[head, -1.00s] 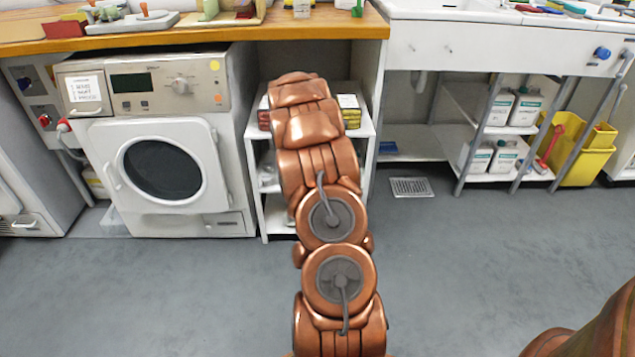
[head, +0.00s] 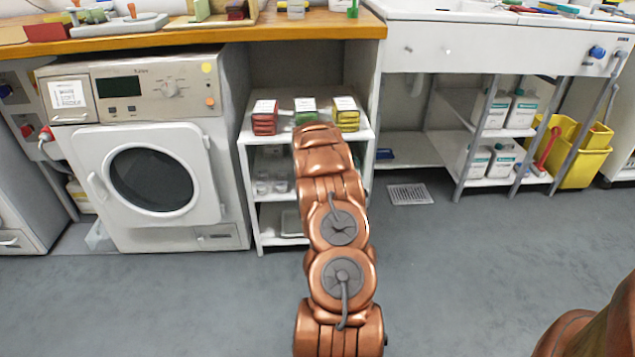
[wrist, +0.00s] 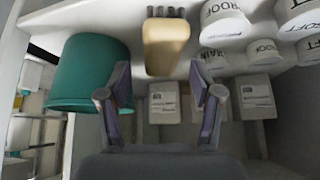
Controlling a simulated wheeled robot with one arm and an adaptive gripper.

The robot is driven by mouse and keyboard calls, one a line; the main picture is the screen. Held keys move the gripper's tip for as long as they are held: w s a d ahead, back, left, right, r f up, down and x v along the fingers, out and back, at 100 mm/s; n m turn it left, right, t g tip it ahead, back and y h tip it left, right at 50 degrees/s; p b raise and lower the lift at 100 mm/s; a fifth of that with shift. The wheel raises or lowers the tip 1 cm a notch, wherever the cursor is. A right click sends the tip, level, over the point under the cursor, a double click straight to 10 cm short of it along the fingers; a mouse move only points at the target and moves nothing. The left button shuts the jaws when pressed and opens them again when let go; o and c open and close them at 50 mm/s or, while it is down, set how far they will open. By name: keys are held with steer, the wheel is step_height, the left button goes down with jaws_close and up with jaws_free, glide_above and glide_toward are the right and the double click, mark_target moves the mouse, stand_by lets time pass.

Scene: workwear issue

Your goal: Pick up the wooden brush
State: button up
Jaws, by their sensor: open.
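The wooden brush (wrist: 166,46) shows in the wrist view at the top centre, a pale tan block with dark bristle tufts at its upper end. It lies on a white shelf. My gripper (wrist: 159,78) is open, one finger on each side and a little below the brush in the picture. A gap shows between the fingers and the brush, and nothing is held. In the head view my arm's copper links hide the gripper, and I cannot make out the brush there.
In the wrist view a teal bucket (wrist: 88,75) stands close left of the brush. White labelled tubs (wrist: 225,22) stand close on the right, and white boxes (wrist: 164,103) sit below. In the head view a shelf unit (head: 247,138) stands beside a washing machine (head: 152,178).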

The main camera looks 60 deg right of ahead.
steer(key=shift+b+x, duration=1.1)
steer(key=shift+x, duration=1.45)
steer(key=shift+w+r, duration=0.1)
steer(key=shift+w, duration=0.05)
steer(key=c, duration=1.2)
steer(key=shift+o, duration=0.2)
steer(key=shift+r, duration=0.1)
steer(key=shift+a+p+v, duration=0.25)
steer(key=shift+p+v, duration=0.3)
steer(key=shift+v, duration=0.75)
steer(key=s+a+r+p, duration=0.1)
steer(key=s+a+r, duration=0.1)
steer(key=a, duration=0.3)
steer(key=s+a+r+p, duration=0.2)
steer(key=s+a+r, duration=0.1)
steer(key=a, duration=0.2)
steer(key=shift+s+a+r, duration=0.3)
steer(key=shift+s+a, duration=0.05)
steer(key=shift+a, duration=0.05)
